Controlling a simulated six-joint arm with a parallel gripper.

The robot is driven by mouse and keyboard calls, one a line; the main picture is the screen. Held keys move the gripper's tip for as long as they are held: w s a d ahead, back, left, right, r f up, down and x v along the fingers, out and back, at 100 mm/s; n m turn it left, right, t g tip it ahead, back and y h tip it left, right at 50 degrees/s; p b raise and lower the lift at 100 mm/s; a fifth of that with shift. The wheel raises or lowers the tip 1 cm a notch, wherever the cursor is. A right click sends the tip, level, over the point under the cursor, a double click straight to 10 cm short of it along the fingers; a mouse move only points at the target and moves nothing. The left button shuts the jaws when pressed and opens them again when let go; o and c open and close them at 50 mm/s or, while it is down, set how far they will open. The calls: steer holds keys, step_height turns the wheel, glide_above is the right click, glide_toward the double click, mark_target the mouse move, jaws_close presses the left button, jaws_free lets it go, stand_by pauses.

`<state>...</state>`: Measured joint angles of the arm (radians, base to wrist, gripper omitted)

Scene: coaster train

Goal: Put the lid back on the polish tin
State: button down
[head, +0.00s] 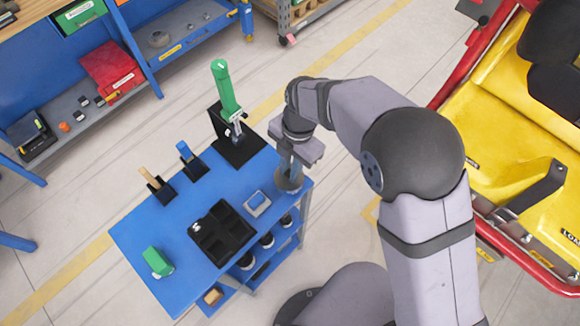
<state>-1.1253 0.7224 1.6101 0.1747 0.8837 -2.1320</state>
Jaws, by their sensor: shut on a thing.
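My gripper (290,168) points down over the right corner of the blue table, with its fingers at a round grey-brown piece. That piece appears to be the polish tin (289,186), standing at the table's edge. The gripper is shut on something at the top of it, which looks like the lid. The fingers and wrist cover most of this spot, so I cannot tell lid from tin, nor whether the lid touches or sits level on the tin. No other lid shows clearly on the table.
A small box with a blue top (257,203) and a black compartment tray (222,235) lie left of the tin. A green-handled tool (225,88) stands tall in a black stand behind. A green block (157,262) is at the front left. The yellow car (500,120) is right.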

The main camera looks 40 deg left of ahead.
stand_by(0.4)
steer(key=c, duration=1.1)
jaws_free()
steer(key=shift+r+p, duration=2.4)
steer(key=shift+r, duration=1.1)
jaws_close()
steer(key=shift+f, duration=0.3)
steer(key=shift+f+b, duration=0.35)
steer(key=shift+b, duration=0.15)
